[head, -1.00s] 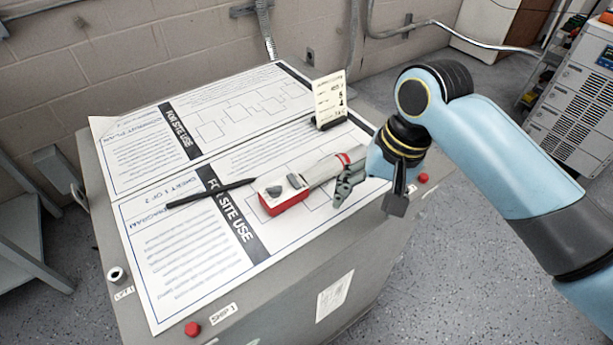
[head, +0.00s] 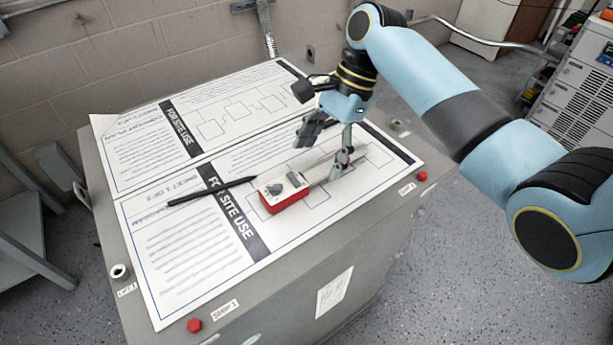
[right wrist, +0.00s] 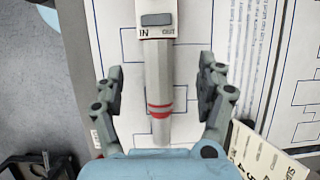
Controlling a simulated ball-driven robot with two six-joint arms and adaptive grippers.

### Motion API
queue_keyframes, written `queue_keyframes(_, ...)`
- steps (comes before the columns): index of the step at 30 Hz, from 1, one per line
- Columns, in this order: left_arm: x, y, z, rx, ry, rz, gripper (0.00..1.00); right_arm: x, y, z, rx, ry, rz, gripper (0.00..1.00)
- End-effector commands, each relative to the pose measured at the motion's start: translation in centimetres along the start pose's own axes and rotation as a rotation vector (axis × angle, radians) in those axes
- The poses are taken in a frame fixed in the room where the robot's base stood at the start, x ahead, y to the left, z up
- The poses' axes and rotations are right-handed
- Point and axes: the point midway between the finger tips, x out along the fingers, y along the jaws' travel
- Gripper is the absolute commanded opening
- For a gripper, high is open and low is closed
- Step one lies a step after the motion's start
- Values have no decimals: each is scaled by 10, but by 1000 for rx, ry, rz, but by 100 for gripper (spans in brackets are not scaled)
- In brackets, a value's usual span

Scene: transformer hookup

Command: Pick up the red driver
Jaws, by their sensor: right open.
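The red driver (head: 287,195) lies on the printed sheets on top of the grey cabinet. It has a red and white block at one end and a pale grey shaft. In the right wrist view the shaft (right wrist: 158,75) runs down between the fingers, with red bands near its lower end. My right gripper (head: 326,155) is open above the shaft, one finger on each side. The right wrist view shows both fingers (right wrist: 160,92) apart from the shaft with a gap at each side. My left gripper is not in view.
A black pen (head: 212,191) lies across the sheets left of the driver. A printed card (right wrist: 262,150) is close to the gripper at lower right in the right wrist view. Red knobs (head: 193,325) (head: 422,176) sit at the cabinet's edges.

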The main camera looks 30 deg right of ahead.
Motion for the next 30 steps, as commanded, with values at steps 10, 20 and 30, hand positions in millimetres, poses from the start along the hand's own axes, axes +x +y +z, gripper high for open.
queue_keyframes(10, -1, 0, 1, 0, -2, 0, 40, 40, 2, 3, -1, 0, 0, 73)
queue_keyframes(20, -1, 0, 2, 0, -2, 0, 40, 39, 2, 3, -1, 1, 0, 53)
queue_keyframes(30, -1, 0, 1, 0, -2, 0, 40, 40, 2, 3, -1, 1, 1, 9)
